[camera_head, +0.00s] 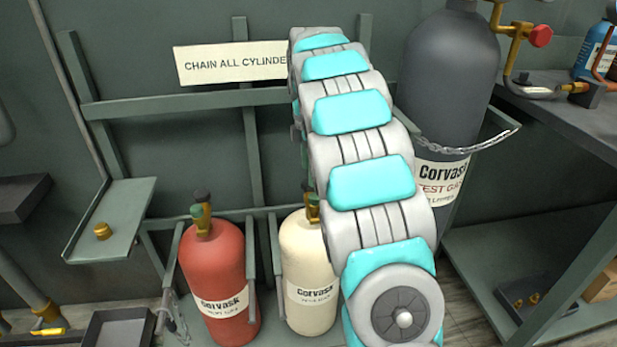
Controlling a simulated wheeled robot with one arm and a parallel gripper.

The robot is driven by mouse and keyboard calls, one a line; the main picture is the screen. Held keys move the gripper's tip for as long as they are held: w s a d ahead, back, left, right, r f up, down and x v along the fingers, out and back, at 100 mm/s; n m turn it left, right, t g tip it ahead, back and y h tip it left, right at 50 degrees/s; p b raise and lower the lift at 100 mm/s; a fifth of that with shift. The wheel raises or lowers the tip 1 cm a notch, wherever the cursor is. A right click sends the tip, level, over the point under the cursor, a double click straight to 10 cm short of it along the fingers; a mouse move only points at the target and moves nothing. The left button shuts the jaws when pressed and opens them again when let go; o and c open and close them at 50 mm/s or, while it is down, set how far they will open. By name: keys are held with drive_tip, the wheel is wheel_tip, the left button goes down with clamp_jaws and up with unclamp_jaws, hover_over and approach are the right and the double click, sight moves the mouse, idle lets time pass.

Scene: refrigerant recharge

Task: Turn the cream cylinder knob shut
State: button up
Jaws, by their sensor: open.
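The cream cylinder (305,258) stands upright in the rack at the lower middle, with a label reading Corvask. Its dark knob (313,189) sits on top of a brass valve (312,211). My arm passes in front of the cylinder's right side and close beside the knob, and hides part of both. My gripper cannot be made out; only the arm's grey and teal links show. I cannot tell whether anything touches the knob or how far it is turned.
A red cylinder (213,270) stands left of the cream one, between rack posts. A tall dark grey cylinder (450,75) with a red knob (541,36) is chained at the right. A small green shelf (120,215) juts out at the left. A sign (228,64) hangs behind.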

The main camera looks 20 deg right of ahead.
drive_tip(key=shift+f, duration=1.7)
clamp_jaws()
